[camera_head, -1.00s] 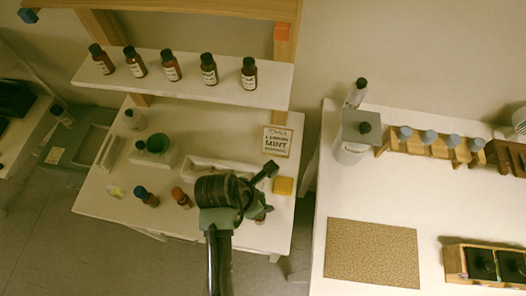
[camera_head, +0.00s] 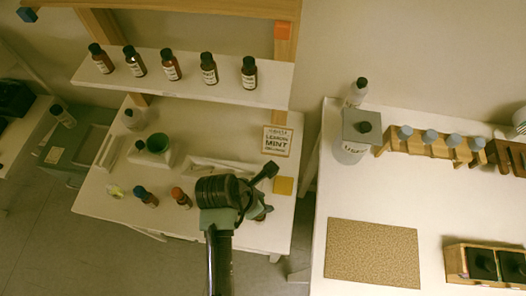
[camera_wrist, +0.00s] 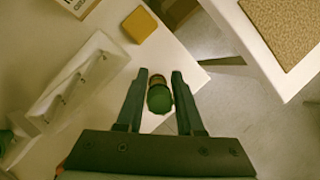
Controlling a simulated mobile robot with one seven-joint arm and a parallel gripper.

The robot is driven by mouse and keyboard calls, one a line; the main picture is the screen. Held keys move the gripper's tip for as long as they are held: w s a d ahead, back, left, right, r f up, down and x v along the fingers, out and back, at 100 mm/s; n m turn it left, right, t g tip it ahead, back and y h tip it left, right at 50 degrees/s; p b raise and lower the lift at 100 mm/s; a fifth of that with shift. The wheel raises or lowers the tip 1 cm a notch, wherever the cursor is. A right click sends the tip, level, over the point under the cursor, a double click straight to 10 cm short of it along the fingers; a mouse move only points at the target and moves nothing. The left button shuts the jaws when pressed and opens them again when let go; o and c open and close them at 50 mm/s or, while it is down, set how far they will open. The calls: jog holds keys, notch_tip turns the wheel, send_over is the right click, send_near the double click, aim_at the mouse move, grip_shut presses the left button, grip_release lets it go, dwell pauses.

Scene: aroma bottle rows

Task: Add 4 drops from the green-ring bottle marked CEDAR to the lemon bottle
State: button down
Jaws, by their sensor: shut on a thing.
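My gripper (camera_wrist: 160,76) is shut on a small bottle with a green cap (camera_wrist: 159,98); its brown glass shows between the fingers in the wrist view. Its label is not readable. In the head view my gripper (camera_head: 262,208) is near the front right of the small white table, mostly hidden by my arm. A blue-topped bottle (camera_head: 146,197) and an orange-topped bottle (camera_head: 181,198) stand to its left. Several brown bottles with black caps (camera_head: 172,67) stand on the shelf; their labels are too small to read, so I cannot tell which is lemon.
A card (camera_head: 278,141) reading LEMON MINT stands at the table's back right, with a yellow block (camera_head: 283,186) in front. A white tray (camera_wrist: 75,85) lies left of my gripper. A second white table (camera_head: 313,250) is to the right.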

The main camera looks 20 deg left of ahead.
jog(key=shift+f+b, duration=1.7)
jog(key=shift+f, duration=2)
jog(key=c, duration=1.2)
grip_release()
jog(key=shift+r, duration=0.1)
notch_tip(320, 180, up, 9)
jog(key=p, duration=1)
jog(key=shift+f, duration=0.25)
